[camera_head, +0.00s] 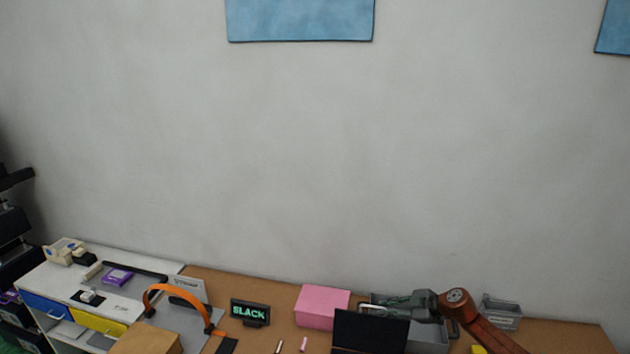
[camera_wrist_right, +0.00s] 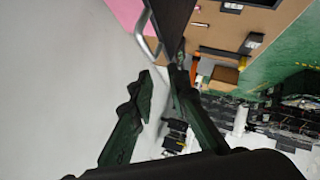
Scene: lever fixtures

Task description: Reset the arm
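My right arm enters the head view from the lower right. Its dark green gripper (camera_head: 378,301) points left, above a grey box (camera_head: 428,338) and behind a black upright panel (camera_head: 370,332). In the right wrist view the gripper's two fingers (camera_wrist_right: 159,74) stand apart with nothing between them. A bent grey metal handle (camera_wrist_right: 143,35) is just beyond the fingertips, beside the black panel (camera_wrist_right: 170,22); I cannot tell whether it touches a finger. The handle shows partly in the head view (camera_head: 372,308). My left gripper is not in view.
A pink box (camera_head: 322,307) stands left of the panel. A small grey bin (camera_head: 501,315) stands right of the gripper. The brown tabletop (camera_head: 565,336) is bare at right.

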